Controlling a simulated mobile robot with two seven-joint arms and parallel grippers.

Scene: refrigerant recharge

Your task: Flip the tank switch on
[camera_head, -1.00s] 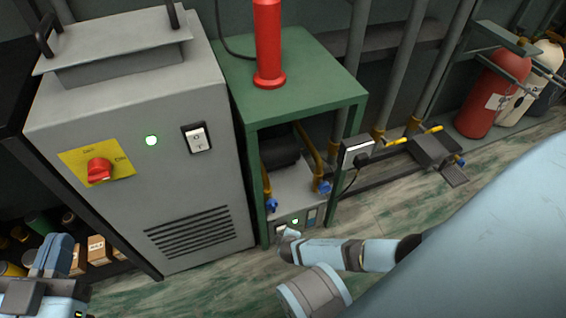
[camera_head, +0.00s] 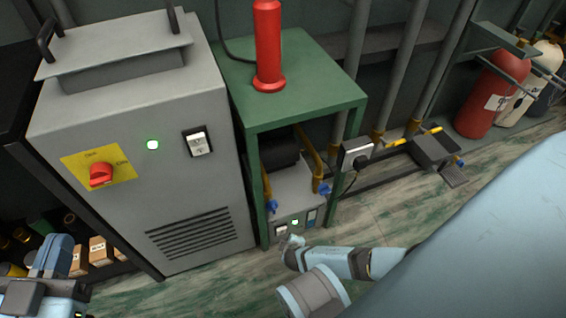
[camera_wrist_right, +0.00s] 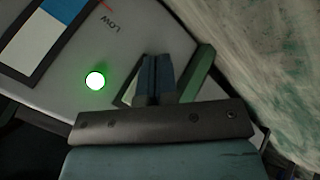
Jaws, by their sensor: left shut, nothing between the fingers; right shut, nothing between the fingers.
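A small grey unit (camera_head: 295,190) sits under the green table, with a lit green lamp (camera_head: 295,222) on its front. A white rocker switch (camera_head: 281,229) is left of the lamp and a blue-and-white panel (camera_head: 312,216) is right of it. My right gripper (camera_head: 291,239) is shut and empty, just below and in front of the rocker. In the right wrist view its blue fingers (camera_wrist_right: 155,72) cover most of the switch plate, so contact and rocker position cannot be told. "LOW" is printed nearby. My left gripper (camera_head: 60,256) is shut and empty at lower left.
The large grey cabinet (camera_head: 130,190) at left has a red knob (camera_head: 101,175), a lit lamp and another rocker switch (camera_head: 198,143). A red cylinder (camera_head: 268,45) stands on the green table (camera_head: 320,90). The table leg (camera_wrist_right: 197,73) is close beside my right fingers.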

